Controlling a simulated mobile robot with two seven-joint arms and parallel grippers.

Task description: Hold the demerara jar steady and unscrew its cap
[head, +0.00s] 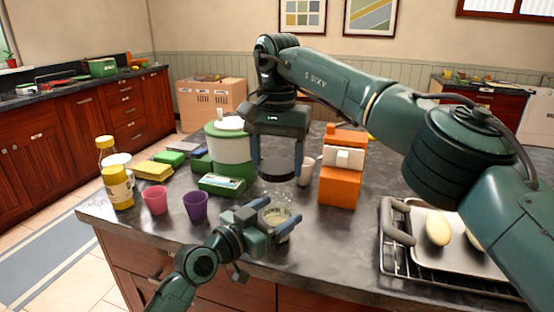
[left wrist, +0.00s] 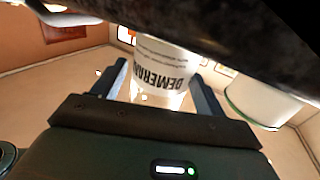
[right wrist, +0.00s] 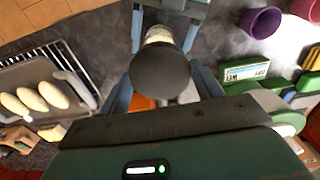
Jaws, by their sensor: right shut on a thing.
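The demerara jar (head: 277,217) is clear with a pale label. It is at the counter's front edge, between the fingers of my left gripper (head: 270,228). My right gripper (head: 278,172) comes down from above and is shut on the dark round cap (head: 279,169). In the right wrist view the cap (right wrist: 160,72) sits between the fingers and hides most of the jar. I cannot tell whether the cap is still seated on the jar.
A purple cup (head: 195,206) and a pink cup (head: 154,200) stand to the left. A tray with rolls (head: 412,262) is on the right.

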